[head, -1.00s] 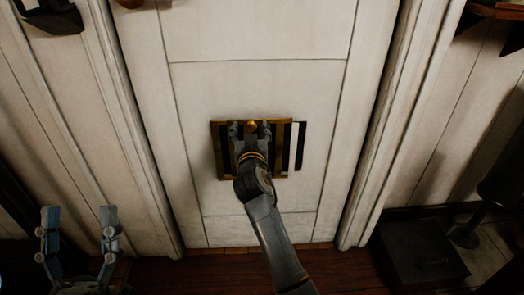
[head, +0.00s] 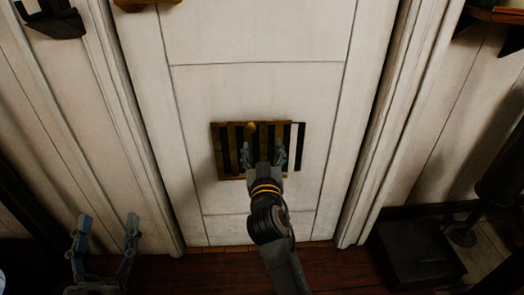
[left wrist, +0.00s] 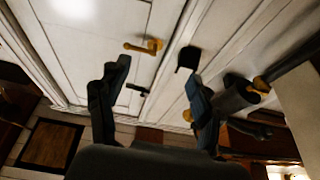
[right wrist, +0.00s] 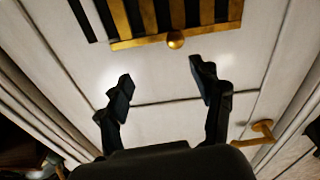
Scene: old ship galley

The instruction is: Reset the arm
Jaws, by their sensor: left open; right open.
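A brass slatted vent grille (head: 228,173) with a small round knob (head: 251,127) is set in the white door panel (head: 258,85). Dark slots show between its slats. My right gripper (head: 263,153) is open and empty in front of the grille's lower part. In the right wrist view the knob (right wrist: 175,40) lies beyond the spread fingers (right wrist: 161,77), with nothing between them. My left gripper (head: 107,226) is open and empty at the lower left. In the left wrist view its fingers (left wrist: 157,75) are spread apart, with the door behind.
A brass handle (left wrist: 146,46) is on the door. A dark box (head: 417,252) stands on the floor at the right. A dark bracket (head: 50,18) is on the wall at upper left, and a wooden shelf (head: 497,10) at upper right. Door trim runs on both sides.

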